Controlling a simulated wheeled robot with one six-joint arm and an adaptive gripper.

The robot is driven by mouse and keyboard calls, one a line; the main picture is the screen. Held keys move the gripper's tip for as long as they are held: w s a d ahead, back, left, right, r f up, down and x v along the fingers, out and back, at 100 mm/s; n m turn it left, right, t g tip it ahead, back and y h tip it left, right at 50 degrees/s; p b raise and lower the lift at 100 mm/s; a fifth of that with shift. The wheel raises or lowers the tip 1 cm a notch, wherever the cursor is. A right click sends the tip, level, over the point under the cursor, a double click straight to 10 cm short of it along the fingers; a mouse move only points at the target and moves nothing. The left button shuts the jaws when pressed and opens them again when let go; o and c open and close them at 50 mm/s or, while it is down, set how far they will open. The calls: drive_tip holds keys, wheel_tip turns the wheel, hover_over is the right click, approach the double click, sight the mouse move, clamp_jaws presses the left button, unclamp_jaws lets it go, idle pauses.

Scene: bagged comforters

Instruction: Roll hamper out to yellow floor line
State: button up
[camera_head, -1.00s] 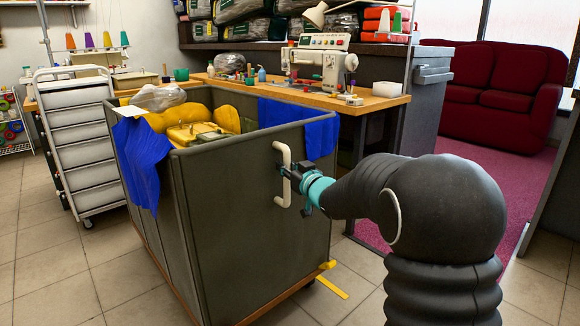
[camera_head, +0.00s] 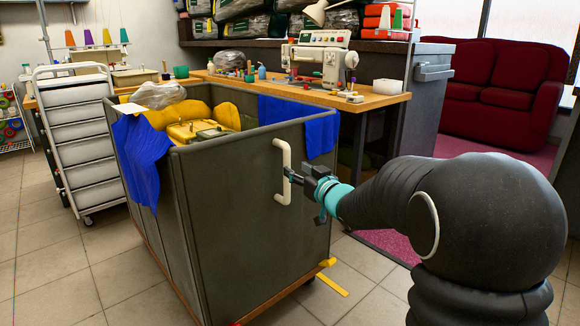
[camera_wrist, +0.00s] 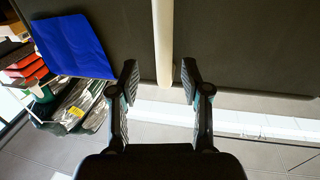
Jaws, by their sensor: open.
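The hamper (camera_head: 235,190) is a tall dark grey bin on a wooden base, with yellow bundles (camera_head: 200,125) inside and blue cloths (camera_head: 142,158) over its rim. A cream vertical handle (camera_head: 283,172) is on its near right face. My gripper (camera_head: 290,175) is open just in front of the handle. In the wrist view, the handle (camera_wrist: 163,40) lies ahead between the two spread fingers (camera_wrist: 158,82), and the fingers do not grip it. The yellow floor line (camera_head: 331,285) shows as a short strip on the tiles by the hamper's near right corner.
A white drawer cart (camera_head: 82,145) stands close to the hamper's left. A sewing table (camera_head: 370,100) is behind it, and a red sofa (camera_head: 500,90) is at the back right. Bare tiles (camera_head: 130,290) lie at the front left.

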drive_tip(key=v, duration=0.6)
drive_tip(key=shift+s, duration=0.15)
